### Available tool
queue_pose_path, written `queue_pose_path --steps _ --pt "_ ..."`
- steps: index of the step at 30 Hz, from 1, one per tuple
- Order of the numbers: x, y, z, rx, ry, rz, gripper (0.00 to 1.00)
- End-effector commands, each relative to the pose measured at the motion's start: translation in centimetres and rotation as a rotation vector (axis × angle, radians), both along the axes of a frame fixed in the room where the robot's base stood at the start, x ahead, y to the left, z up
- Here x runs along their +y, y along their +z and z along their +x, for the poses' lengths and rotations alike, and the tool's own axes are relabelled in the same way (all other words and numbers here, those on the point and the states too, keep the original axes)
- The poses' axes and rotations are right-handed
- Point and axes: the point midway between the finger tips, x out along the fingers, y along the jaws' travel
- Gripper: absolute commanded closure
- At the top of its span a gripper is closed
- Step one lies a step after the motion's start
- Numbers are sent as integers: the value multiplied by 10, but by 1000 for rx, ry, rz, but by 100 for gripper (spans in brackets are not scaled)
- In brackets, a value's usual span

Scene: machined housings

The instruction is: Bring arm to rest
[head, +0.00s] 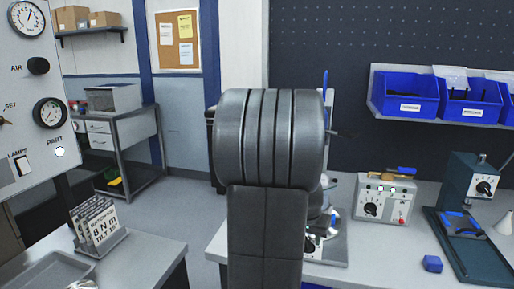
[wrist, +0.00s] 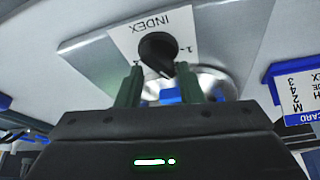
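My gripper (wrist: 160,72) shows in the wrist view with its two dark green fingers apart. A black pointer knob (wrist: 157,50) on a white plate marked INDEX (wrist: 178,22) lies just past the fingertips, roughly centred between them. The lower end of the knob shows in the gap between the fingers; I cannot tell whether a finger touches it. A shiny round metal part with a blue piece (wrist: 170,96) shows behind the fingers. In the head view my own arm covers the middle, and my gripper is hidden or not clear there.
The bench holds a grey control box (head: 385,198) with a dial, a dark green press-like device (head: 470,220) and a small blue block (head: 432,263). Blue bins (head: 405,95) sit on a shelf. A label stand (head: 100,225) and a grey tray (head: 50,272) are at left.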

Motion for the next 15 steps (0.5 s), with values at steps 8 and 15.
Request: queue_pose_path --steps 8,15 --pt "0 -1 0 0 -152 0 66" --pt "-1 0 -1 1 -257 0 66"
